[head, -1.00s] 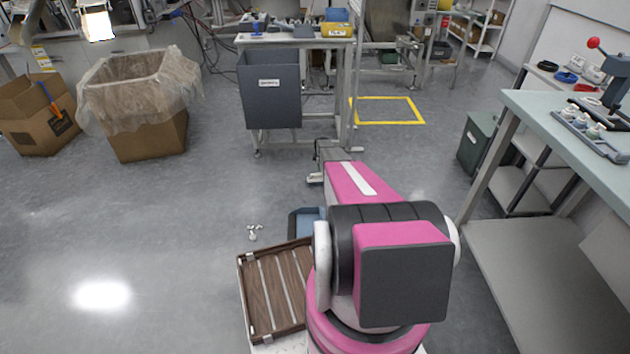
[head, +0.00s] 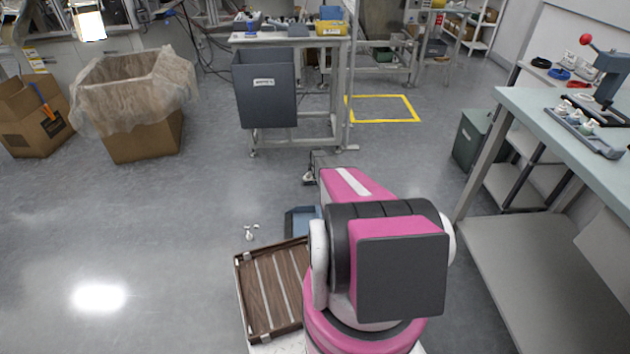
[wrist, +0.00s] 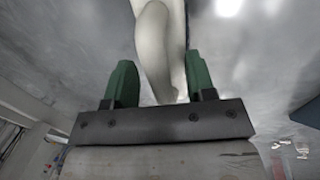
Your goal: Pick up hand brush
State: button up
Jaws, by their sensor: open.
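In the wrist view my gripper (wrist: 160,60) has its two green fingers apart. A smooth pale, off-white piece (wrist: 154,38), seemingly the hand brush's handle, extends from the top edge down between the fingers. A narrow dark strip runs along its right side. The piece lies close to the right finger; whether it touches that finger I cannot tell. The rest of the brush is cut off by the frame. In the head view my pink arm hides most of the gripper area, and I cannot make out the brush there.
A brown slatted tray (head: 240,290) and a blue item (head: 299,222) sit left of my arm, near small white pieces (head: 250,231) on the floor. A pale workbench (head: 530,110) stands right. A lined cardboard box (head: 145,142) stands back left. Floor at left is clear.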

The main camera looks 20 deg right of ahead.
jog(key=c, duration=0.9)
jog(key=shift+o, duration=0.2)
jog(key=shift+r, duration=0.2)
